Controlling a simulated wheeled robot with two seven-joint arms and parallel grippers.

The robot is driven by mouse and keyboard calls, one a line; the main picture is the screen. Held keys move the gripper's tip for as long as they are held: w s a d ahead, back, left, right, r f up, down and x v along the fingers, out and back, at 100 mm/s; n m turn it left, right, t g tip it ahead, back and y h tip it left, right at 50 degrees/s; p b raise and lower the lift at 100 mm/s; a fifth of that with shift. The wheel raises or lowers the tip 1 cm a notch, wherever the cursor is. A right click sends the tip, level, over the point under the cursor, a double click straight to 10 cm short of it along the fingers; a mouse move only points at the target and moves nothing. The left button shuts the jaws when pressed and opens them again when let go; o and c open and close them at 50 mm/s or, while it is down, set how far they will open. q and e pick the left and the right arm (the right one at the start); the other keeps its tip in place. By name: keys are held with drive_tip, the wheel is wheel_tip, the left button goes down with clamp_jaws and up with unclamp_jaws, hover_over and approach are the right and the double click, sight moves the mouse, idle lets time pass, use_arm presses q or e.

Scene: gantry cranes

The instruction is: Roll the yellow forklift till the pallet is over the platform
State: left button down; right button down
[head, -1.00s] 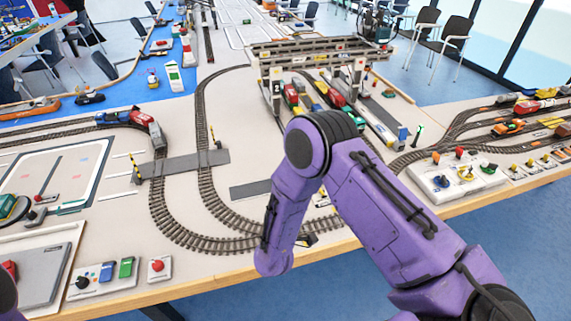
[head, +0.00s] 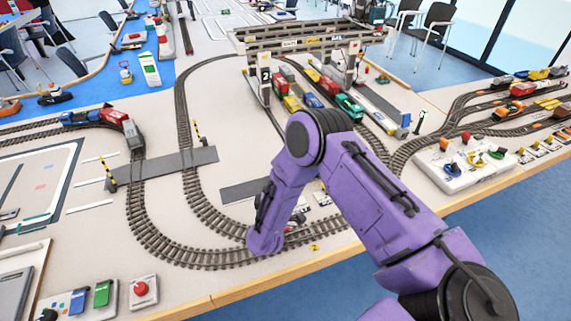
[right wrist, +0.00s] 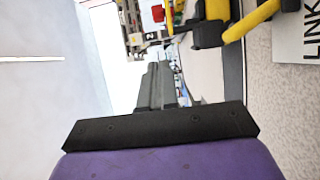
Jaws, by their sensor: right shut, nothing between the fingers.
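My right arm reaches in from the lower right of the head view, and its wrist hides the gripper there. In the right wrist view my right gripper (right wrist: 156,88) is shut and empty. A yellow and black machine part (right wrist: 245,22), probably the yellow forklift, shows beyond the fingertips at upper right, apart from them and cut off by the frame. In the head view small parts (head: 298,217) show beside my wrist, too hidden to identify. I cannot make out the pallet or tell which surface is the platform. My left gripper is not in view.
Curved track (head: 143,228) runs left of my right wrist, with a grey crossing (head: 165,167) over it. A gantry crane (head: 310,42) spans coloured wagons behind my arm. A control panel (head: 465,165) stands at right, and a red button box (head: 143,291) near the front edge.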

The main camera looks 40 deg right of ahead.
drive_tip(key=w+d+p, duration=0.2)
drive_tip(key=w+d, duration=0.2)
drive_tip(key=d, duration=0.3)
drive_tip(key=shift+f, duration=0.1)
